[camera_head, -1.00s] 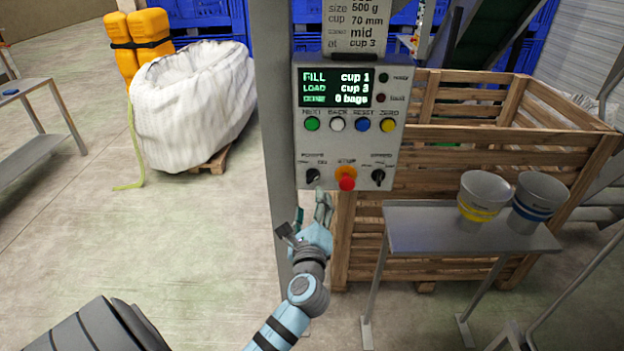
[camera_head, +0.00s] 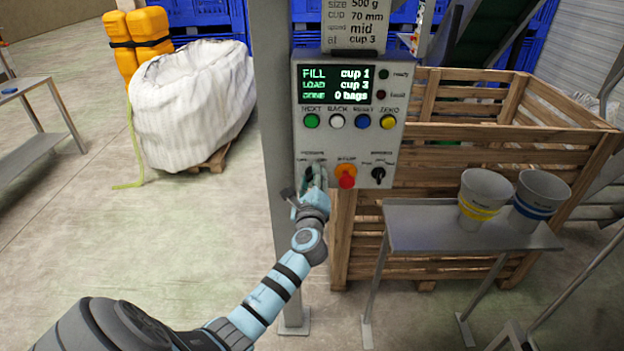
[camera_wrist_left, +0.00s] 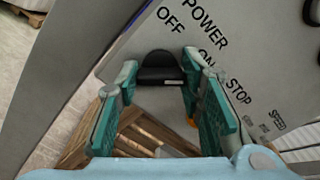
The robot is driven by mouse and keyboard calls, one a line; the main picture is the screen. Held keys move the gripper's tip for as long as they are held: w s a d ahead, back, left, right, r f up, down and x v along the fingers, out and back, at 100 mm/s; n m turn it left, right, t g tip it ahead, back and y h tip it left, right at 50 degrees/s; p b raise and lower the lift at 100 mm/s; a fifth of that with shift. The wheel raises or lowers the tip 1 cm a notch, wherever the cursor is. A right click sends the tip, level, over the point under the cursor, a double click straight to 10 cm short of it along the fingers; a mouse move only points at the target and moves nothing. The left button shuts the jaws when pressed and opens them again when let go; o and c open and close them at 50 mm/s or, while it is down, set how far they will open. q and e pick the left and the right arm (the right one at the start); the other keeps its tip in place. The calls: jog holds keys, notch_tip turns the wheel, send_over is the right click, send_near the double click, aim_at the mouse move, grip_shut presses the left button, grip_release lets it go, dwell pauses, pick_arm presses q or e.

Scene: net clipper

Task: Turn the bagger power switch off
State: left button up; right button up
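The grey control panel (camera_head: 330,143) is mounted on a post. Its black power switch knob (camera_wrist_left: 160,68) sits below the POWER label, with OFF above it and ON to its right in the left wrist view. In the head view the knob is mostly hidden behind my fingers. My left gripper (camera_head: 315,180) is at the lower left of the panel. In the left wrist view its teal fingers are open, one on each side of the knob. I cannot tell whether either finger touches it. I cannot tell which way the knob points. My right gripper is out of view.
The red stop button (camera_head: 346,177) on its yellow base is close to the right of my gripper. The speed knob (camera_head: 379,174) is further right. A wooden crate (camera_head: 480,165) stands behind the panel, and a grey stand (camera_head: 415,238) holds two cups.

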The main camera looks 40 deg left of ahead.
pick_arm(q)
jog(key=shift+c, duration=0.8)
jog(key=shift+f+n, duration=0.1)
jog(key=shift+n, duration=0.2)
jog(key=shift+f+n+b, duration=0.15)
jog(key=shift+n+b, duration=4.15)
jog(key=shift+n, duration=4.4)
jog(key=o, duration=1.1)
jog(key=shift+o, duration=0.3)
